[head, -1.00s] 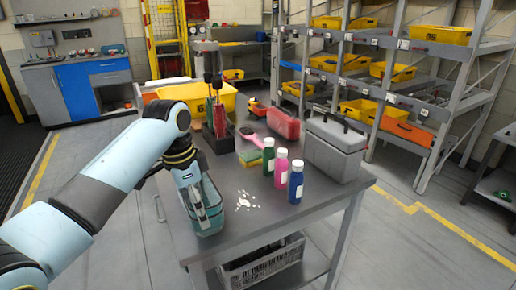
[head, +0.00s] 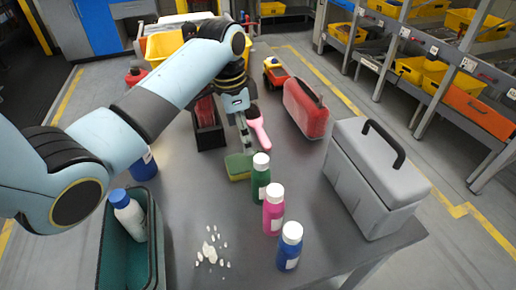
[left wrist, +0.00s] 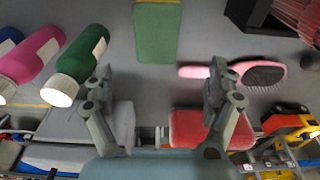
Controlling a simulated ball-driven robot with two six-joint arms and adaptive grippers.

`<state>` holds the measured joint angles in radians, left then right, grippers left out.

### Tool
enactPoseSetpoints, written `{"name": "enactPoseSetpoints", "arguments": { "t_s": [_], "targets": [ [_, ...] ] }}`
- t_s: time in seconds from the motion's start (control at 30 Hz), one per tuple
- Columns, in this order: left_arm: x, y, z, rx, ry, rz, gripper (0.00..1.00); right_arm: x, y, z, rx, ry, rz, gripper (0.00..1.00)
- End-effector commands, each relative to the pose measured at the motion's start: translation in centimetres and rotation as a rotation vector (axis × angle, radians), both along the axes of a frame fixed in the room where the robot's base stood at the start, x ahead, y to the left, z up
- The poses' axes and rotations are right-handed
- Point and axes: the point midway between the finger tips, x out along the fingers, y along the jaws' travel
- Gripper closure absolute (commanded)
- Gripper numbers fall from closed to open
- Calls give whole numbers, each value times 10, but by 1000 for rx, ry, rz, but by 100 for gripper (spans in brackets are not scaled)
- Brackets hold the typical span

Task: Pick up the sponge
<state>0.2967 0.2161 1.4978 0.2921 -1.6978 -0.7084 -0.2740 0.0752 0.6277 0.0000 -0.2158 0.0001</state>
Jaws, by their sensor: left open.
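The sponge (head: 238,167), green on top with a yellow lower layer, lies on the grey table just left of the green bottle. It also shows as a green block at the top middle of the left wrist view (left wrist: 157,32). My left gripper (head: 244,143) is above the table just behind the sponge in the head view, partly covering the area around it. In the left wrist view its two fingers (left wrist: 160,78) are spread wide with nothing between them, and the sponge lies beyond the tips. My right gripper is in neither view.
Green (head: 260,178), pink (head: 273,208) and blue (head: 289,246) bottles stand close right of the sponge. A pink hairbrush (head: 259,132) lies behind it. A teal bin (head: 157,262) holds a white bottle (head: 128,214). White crumbs (head: 210,252) lie in front. A grey toolbox (head: 372,180) stands right.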

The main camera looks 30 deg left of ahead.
Motion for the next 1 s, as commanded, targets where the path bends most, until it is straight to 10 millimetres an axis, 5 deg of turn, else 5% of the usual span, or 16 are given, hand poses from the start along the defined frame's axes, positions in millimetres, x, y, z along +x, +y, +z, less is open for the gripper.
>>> {"name": "enactPoseSetpoints", "arguments": {
  "t_s": [0.1, 0.3, 0.63, 1.0],
  "targets": [
    [2, -3, -23, -2, 8, -1, 11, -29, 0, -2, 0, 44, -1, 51],
    [7, -4, -47, -1, 6, 0, 11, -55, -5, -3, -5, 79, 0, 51],
    [9, -4, -91, -2, 8, 0, 11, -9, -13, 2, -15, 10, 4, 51],
    [10, -5, -101, 0, 5, -1, 15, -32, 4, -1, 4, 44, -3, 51]
  ]
}}
